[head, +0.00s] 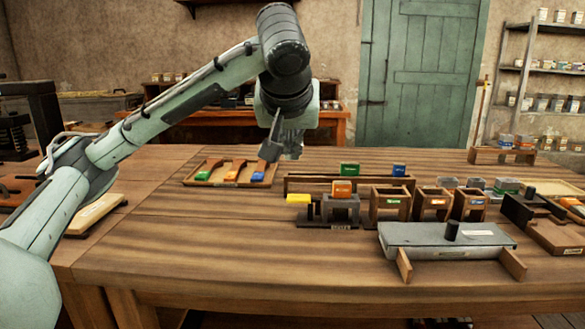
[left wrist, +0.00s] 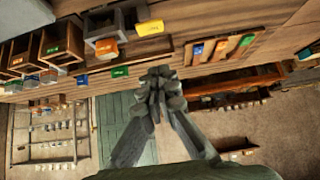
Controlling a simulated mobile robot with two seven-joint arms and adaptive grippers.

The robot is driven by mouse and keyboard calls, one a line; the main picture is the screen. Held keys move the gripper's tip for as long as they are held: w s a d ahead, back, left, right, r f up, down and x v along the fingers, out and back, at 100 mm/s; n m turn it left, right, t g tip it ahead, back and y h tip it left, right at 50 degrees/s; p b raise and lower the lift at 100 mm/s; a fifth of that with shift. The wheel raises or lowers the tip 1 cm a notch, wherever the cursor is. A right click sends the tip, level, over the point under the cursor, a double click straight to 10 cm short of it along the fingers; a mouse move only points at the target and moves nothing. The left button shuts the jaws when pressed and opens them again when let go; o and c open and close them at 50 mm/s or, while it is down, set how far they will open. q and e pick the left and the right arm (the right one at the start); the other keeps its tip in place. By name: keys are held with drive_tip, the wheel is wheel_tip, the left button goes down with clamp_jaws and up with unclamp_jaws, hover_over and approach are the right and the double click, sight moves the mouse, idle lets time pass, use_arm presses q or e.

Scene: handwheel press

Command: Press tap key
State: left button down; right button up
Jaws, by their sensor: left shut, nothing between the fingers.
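My left gripper (head: 281,152) is shut and empty, held in the air above the back of the table, over the right end of a shallow wooden tray. Its closed fingers also show in the left wrist view (left wrist: 158,85). A yellow-ended key (head: 299,198) sits on a dark base beside a grey block frame, right of and nearer than the gripper. The yellow end also shows in the left wrist view (left wrist: 150,28). The tray (head: 250,184) holds slanted pieces with green (head: 203,176), orange (head: 231,175) and blue (head: 258,176) ends. I cannot read which piece is the tap key. My right gripper is not in view.
Wooden block stands (head: 388,205) are right of the yellow key, with a low wooden rail (head: 305,184) behind. The front left table top (head: 190,240) is clear.

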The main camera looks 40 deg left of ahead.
sight(294, 195)
use_arm(q)
drive_tip(key=b+x, duration=0.1)
drive_tip(key=x, duration=0.8)
drive_tip(key=shift+w+a+f+b, duration=0.2)
drive_tip(key=shift+f+b, duration=0.1)
drive_tip(key=shift+b, duration=0.1)
drive_tip(key=shift+s+d+f, duration=0.1)
drive_tip(key=shift+d+f, duration=0.05)
drive_tip(key=shift+f, duration=1.65)
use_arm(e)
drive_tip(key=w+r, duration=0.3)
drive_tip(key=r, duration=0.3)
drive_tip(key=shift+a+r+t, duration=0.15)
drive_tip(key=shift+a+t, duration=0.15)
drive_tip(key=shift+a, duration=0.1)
use_arm(q)
drive_tip(key=shift+f, duration=0.1)
